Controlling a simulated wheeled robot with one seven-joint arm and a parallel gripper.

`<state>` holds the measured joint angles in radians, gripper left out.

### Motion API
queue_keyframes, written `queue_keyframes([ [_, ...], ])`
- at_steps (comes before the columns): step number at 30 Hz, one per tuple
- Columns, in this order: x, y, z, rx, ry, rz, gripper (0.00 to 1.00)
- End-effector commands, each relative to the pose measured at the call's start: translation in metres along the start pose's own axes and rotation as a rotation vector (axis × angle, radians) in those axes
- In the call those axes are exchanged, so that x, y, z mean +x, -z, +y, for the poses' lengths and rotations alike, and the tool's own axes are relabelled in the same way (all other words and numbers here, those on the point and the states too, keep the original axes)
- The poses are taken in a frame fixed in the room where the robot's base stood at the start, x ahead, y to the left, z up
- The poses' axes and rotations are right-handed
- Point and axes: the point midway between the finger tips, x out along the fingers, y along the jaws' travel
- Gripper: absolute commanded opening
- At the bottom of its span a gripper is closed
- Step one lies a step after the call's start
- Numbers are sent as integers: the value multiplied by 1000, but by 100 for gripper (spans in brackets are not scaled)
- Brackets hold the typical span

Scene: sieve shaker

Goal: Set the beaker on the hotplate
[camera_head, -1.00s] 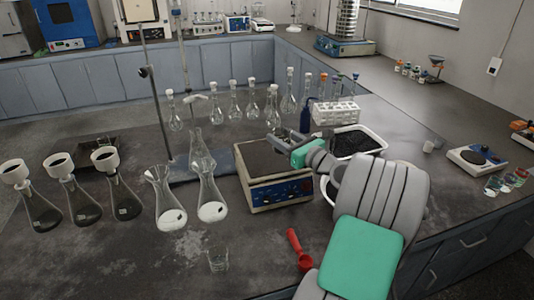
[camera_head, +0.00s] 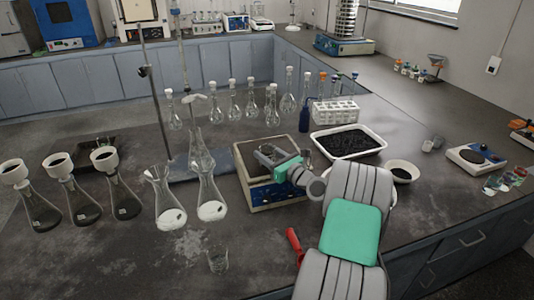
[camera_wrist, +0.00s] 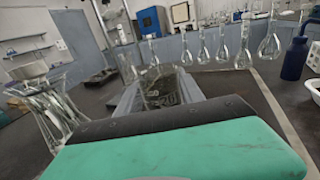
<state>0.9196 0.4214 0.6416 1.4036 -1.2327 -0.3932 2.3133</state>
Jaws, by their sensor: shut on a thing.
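The hotplate (camera_head: 277,194) is a beige box with a blue control panel and a dark square top, in the middle of the bench. My gripper (camera_head: 266,153) is over its top, toward the back. In the wrist view my gripper (camera_wrist: 155,92) is shut on a clear glass beaker (camera_wrist: 160,87), which shows between the grey fingers. Whether the beaker touches the plate cannot be told. Another small clear glass beaker (camera_head: 218,261) stands on the bench in front.
Two conical flasks (camera_head: 211,209) stand close left of the hotplate, with a stand and its blue-grey base behind. A tray of black granules (camera_head: 375,153) and a dark-filled bowl (camera_head: 414,171) are right. A red scoop (camera_head: 294,243) lies in front. Stoppered flasks (camera_head: 234,113) line the back.

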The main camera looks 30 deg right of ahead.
Motion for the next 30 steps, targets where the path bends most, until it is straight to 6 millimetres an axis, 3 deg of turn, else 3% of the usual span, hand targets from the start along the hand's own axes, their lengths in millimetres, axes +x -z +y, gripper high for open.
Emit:
queue_keyframes([
  [8, 0, 0, 0, 0, 0, 0, 66],
  [17, 0, -5, 0, -1, 0, -1, 66],
  [20, -14, -2, -2, 2, 4, 1, 66],
  [30, -98, -2, -2, 2, 6, 0, 66],
])
